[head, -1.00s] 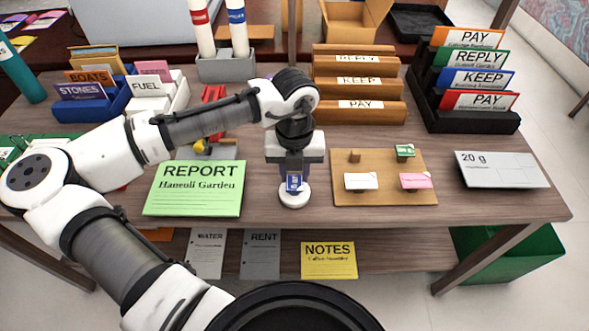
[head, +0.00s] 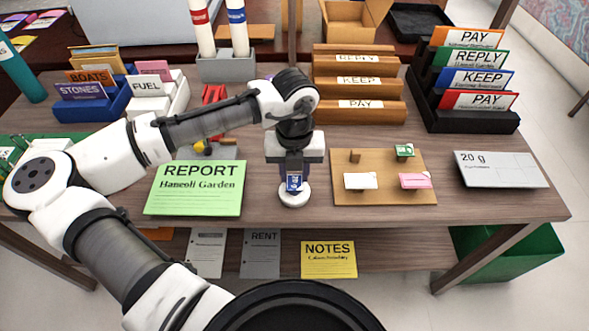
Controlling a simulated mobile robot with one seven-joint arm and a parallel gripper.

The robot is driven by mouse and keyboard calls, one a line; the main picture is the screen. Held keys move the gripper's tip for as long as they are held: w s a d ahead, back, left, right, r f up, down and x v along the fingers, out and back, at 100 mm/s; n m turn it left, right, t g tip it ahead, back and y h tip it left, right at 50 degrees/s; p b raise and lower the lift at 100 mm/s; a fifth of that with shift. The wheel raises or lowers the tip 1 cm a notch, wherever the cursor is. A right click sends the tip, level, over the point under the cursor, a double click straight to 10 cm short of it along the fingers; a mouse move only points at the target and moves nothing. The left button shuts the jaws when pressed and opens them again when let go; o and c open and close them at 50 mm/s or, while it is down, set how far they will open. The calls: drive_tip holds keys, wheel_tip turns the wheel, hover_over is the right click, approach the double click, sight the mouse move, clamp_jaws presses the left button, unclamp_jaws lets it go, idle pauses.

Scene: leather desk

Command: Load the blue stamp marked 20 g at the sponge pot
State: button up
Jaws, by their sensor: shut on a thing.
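My gripper (head: 294,172) points down near the front middle of the desk and is shut on a small blue stamp (head: 294,186). The stamp has a light marking too small to read. A round white sponge pot (head: 302,197) is directly at the stamp's lower end, partly hidden behind it. I cannot tell whether the stamp touches the sponge. A grey-white card marked 20 g (head: 500,175) lies at the right of the desk.
A green REPORT card (head: 195,200) lies left of the pot. A wooden board (head: 385,195) with small clips and slips lies to its right. Wooden racks (head: 358,110) and a black file holder (head: 462,120) stand behind. Bare desk shows at the front right.

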drive_tip(key=shift+r+p, duration=3.25)
drive_tip(key=shift+r, duration=0.3)
drive_tip(key=shift+f, duration=0.1)
drive_tip(key=shift+f+b, duration=0.95)
drive_tip(key=shift+b, duration=0.1)
drive_tip(key=shift+w, duration=0.1)
